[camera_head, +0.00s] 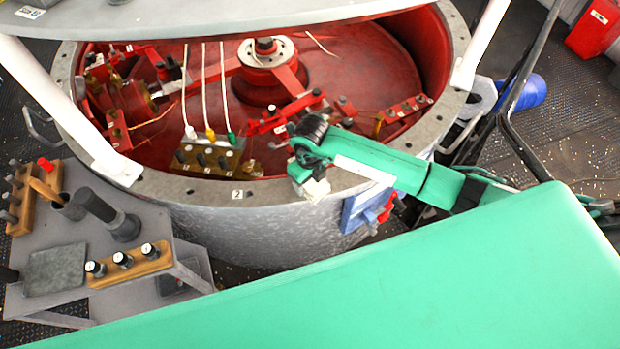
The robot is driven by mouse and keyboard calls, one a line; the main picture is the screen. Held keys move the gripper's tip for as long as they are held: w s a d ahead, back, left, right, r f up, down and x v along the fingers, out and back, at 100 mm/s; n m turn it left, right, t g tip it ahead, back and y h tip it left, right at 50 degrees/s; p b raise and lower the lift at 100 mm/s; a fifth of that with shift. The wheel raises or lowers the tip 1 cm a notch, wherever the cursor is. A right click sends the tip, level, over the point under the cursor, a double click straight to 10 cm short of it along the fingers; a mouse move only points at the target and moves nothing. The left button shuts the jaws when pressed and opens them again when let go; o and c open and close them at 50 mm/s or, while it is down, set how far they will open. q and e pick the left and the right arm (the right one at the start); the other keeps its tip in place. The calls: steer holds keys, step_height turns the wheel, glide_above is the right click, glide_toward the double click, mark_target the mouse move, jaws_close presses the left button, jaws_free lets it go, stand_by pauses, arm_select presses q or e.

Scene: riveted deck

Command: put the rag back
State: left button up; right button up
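I cannot pick out a rag for certain. A flat dark grey square (56,270) lies on the grey side table (185,235) at the lower left; it may be a folded cloth or a pad. My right gripper (308,165), on its green arm, is over the front rim of the round metal housing (250,225). Dark and pale parts crowd its tip, and I cannot tell whether it is open or holds anything. It is well to the right of the side table. My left gripper is not in view.
The housing's red interior holds a hub (266,70) and a terminal block (208,158) with wires. A raised lid (200,15) hangs above on pale struts. The side table carries a dark cylinder (122,225), a cup (70,208) and wooden racks (130,265). A blue box (358,208) hangs on the housing.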

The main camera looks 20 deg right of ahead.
steer(key=shift+o, duration=1.3)
steer(key=shift+r, duration=0.45)
step_height(320, 180, up, 12)
steer(key=b, duration=0.3)
steer(key=shift+f+b, duration=0.25)
steer(key=shift+b, duration=0.15)
